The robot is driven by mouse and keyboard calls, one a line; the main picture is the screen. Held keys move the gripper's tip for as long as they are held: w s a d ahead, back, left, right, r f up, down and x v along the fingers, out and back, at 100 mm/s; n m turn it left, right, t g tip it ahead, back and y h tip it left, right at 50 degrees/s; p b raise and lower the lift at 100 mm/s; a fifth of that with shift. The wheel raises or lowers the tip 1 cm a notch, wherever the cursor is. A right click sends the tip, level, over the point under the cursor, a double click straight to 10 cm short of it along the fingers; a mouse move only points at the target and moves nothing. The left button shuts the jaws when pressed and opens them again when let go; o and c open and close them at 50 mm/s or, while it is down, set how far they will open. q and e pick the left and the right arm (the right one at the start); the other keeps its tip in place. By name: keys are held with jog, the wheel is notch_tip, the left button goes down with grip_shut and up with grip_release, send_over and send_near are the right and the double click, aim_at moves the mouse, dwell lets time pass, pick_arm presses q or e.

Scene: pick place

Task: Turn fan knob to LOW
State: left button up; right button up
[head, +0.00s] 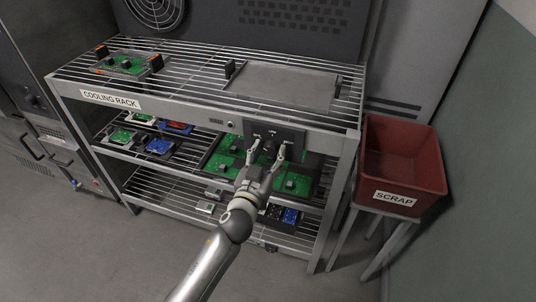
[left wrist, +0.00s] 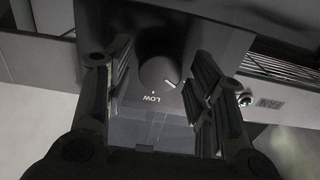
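The dark round fan knob (head: 269,147) is on a black panel (head: 290,134) at the front of the cooling rack. In the left wrist view the knob (left wrist: 157,70) has a white pointer mark at its lower right. The LOW label (left wrist: 152,98) is below the knob, and the pointer is off to the right of its tick. My left gripper (head: 265,156) is open in front of the panel. In the left wrist view its fingers (left wrist: 160,85) stand on either side of the knob, with visible gaps. Contact with the knob is not seen. My right gripper is not in view.
The cooling rack (head: 200,112) has wire shelves holding several green, blue and red circuit boards. A grey tray (head: 285,85) lies on top, with a fan grille (head: 155,10) behind. A red scrap bin (head: 403,160) stands on a stand at the right. The floor in front is clear.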

pick_arm(q)
jog(key=c, duration=0.7)
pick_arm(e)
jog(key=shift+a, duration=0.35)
pick_arm(q)
jog(key=shift+m, duration=0.3)
jog(key=shift+c, duration=0.2)
jog(key=m, duration=0.6)
jog(key=shift+p, duration=0.3)
jog(key=m, duration=0.5)
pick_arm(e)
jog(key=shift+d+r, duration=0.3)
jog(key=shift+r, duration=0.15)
pick_arm(q)
jog(key=shift+f, duration=0.1)
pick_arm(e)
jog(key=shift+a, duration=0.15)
pick_arm(q)
jog(key=o, duration=1.1)
jog(key=shift+c, duration=0.2)
